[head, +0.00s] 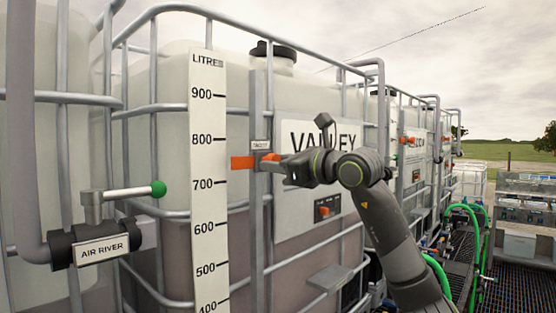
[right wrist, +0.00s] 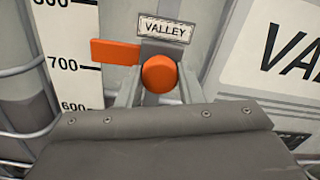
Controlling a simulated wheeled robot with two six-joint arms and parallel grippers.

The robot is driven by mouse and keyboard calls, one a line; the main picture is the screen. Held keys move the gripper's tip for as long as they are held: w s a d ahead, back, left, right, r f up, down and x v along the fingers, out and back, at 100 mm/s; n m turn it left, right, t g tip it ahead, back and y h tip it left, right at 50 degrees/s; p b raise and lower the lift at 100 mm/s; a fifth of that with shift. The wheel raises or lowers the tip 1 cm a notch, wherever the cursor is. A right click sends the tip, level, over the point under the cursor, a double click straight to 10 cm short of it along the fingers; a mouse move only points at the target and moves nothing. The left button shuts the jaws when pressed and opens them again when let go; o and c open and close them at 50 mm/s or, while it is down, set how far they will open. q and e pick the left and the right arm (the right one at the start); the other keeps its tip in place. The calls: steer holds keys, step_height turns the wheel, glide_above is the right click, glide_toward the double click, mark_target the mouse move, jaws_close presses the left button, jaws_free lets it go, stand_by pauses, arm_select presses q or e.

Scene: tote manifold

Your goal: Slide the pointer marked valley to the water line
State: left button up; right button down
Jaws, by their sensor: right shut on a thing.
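The valley pointer has an orange flag (head: 242,163) and an orange knob (right wrist: 159,73), under a small VALLEY tag (right wrist: 165,30). It sits on a grey upright rail (head: 257,220) beside the white litre scale (head: 208,250). The flag points at the scale between 700 and 800. My right gripper (head: 275,163) is shut on the pointer's knob, its fingers on either side of it. The VALLEY tote (head: 180,80) behind holds darker, brownish contents low down; their upper edge looks faint, well below the flag. My left gripper is not in view.
Cage bars (head: 160,108) surround the tote. An AIR RIVER valve with a green-tipped handle (head: 158,188) juts out at left. More totes, green hoses (head: 470,215) and a grated floor (head: 525,270) lie to the right.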

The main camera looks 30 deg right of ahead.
step_height(320, 180, down, 13)
steer(key=b, duration=0.9)
steer(key=shift+f, duration=0.2)
steer(key=c, duration=1)
jaws_free()
steer(key=shift+s, duration=0.1)
steer(key=b+v, duration=0.9)
steer(key=v, duration=0.8)
steer(key=shift+s+d, duration=0.1)
